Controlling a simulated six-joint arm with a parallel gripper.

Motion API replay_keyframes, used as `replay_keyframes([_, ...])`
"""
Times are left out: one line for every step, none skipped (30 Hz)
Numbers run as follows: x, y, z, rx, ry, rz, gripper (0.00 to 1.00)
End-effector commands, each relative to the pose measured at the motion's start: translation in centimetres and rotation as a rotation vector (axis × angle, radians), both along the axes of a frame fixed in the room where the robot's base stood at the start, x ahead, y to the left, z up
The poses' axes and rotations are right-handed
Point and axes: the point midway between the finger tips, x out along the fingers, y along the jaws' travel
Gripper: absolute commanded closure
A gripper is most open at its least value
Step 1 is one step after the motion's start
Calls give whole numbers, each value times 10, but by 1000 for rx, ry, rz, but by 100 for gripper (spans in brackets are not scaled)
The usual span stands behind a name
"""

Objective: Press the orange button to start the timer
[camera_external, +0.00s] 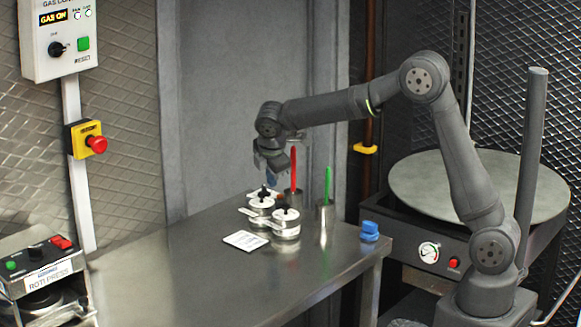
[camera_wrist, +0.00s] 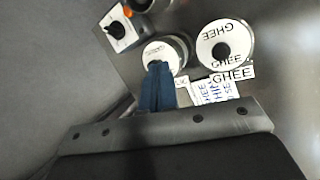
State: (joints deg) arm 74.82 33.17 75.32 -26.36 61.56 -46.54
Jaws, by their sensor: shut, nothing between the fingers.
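A small orange spot (camera_wrist: 127,11), which looks like the orange button, shows at the top left of the wrist view. It sits on a small white-faced box (camera_wrist: 121,27) with a black knob, probably the timer. In the external view I cannot make out the orange button; the white pots stand in that area. My gripper (camera_external: 275,168) is above the pots, pointing down, with nothing held. Its blue fingers (camera_wrist: 157,85) are shut together in the wrist view, next to a white lid, and apart from the orange spot.
A red-handled tool (camera_external: 293,170) and a green-handled one (camera_external: 327,184) stand behind. A white card (camera_external: 245,240) and blue block (camera_external: 369,231) lie nearby.

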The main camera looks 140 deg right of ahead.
Motion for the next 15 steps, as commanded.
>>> replay_keyframes([-3, -1, -1, -33, -78, -95, 100])
replay_keyframes([-4, -2, -2, -52, -125, -156, 100])
replay_keyframes([-5, -3, -3, -76, -190, -236, 100])
replay_keyframes([-5, -4, -3, -94, -238, -298, 100])
replay_keyframes([-6, -6, -3, -111, -286, -360, 100])
replay_keyframes([-7, -7, -3, -134, -348, -443, 100])
replay_keyframes([-8, -9, -2, -149, -396, -508, 100])
replay_keyframes([-9, -10, -2, -163, -443, -572, 100])
replay_keyframes([-10, -12, 0, -182, -507, -659, 100])
replay_keyframes([-12, -14, 1, -196, -555, -725, 100])
replay_keyframes([-13, -16, 2, -207, -601, -790, 100])
replay_keyframes([-14, -18, 4, -223, -664, -879, 100])
replay_keyframes([-16, -20, 6, -233, -710, -946, 100])
replay_keyframes([-18, -22, 8, -243, -757, -1013, 100])
replay_keyframes([-20, -25, 11, -254, -817, -1103, 100])
